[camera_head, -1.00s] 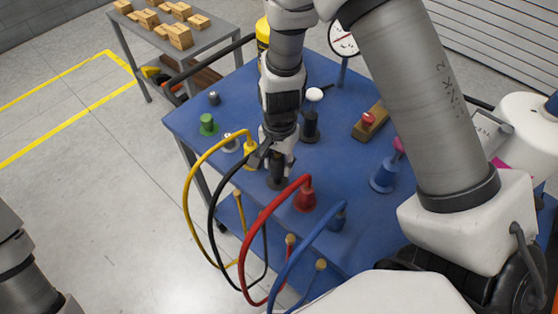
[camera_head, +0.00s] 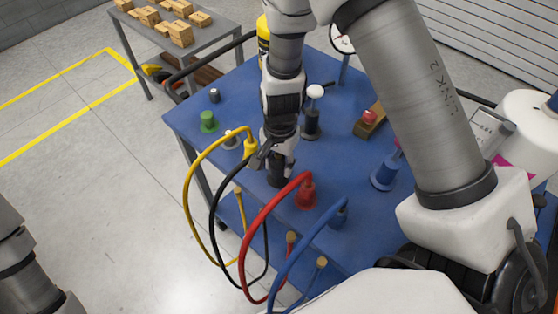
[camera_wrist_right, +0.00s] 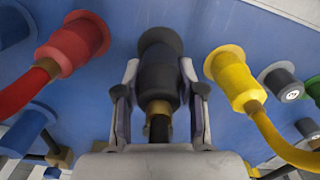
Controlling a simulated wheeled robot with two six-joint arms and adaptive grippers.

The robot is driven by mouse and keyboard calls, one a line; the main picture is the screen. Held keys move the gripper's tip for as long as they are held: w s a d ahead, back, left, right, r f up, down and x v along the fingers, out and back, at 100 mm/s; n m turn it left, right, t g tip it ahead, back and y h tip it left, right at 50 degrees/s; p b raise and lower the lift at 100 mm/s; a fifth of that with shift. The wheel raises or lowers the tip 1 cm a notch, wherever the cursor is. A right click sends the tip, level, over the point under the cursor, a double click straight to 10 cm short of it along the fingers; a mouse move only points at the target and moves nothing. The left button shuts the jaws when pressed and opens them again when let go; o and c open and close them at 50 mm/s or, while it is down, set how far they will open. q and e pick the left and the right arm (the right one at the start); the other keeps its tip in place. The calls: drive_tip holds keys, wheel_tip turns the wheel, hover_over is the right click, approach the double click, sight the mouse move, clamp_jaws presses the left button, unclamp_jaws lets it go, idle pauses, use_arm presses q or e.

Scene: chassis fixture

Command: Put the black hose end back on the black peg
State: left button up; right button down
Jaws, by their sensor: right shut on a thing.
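The black hose end (camera_wrist_right: 160,80) is a dark cylinder with a brass collar, and it sits between the two fingers of my right gripper (camera_wrist_right: 160,70) in the right wrist view. The round black base of the black peg (camera_wrist_right: 160,38) is right beyond it and in line with it. In the head view my right gripper (camera_head: 274,158) points down over the black peg base (camera_head: 277,181). The black hose (camera_head: 212,222) loops down to the left past the table edge. I cannot tell whether the hose end is fully down on the peg. My left gripper is out of view.
The yellow (camera_head: 250,147), red (camera_head: 305,195) and blue (camera_head: 338,217) hose ends stand on pegs close around my gripper. Green (camera_head: 208,122) and black plunger-like (camera_head: 311,122) fixtures stand farther back on the blue table (camera_head: 240,90). The right rear has a wooden block with a red button (camera_head: 369,119).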

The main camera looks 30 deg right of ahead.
sight(279, 155)
drive_tip(key=shift+f+b, duration=0.3)
drive_tip(key=shift+f, duration=0.4)
drive_tip(key=shift+f+b, duration=0.35)
drive_tip(key=shift+f, duration=0.15)
drive_tip(key=c, duration=0.6)
unclamp_jaws()
drive_tip(key=shift+r, duration=0.1)
wheel_tip(279, 155, up, 6)
drive_tip(key=p, duration=0.6)
drive_tip(key=shift+p, duration=0.3)
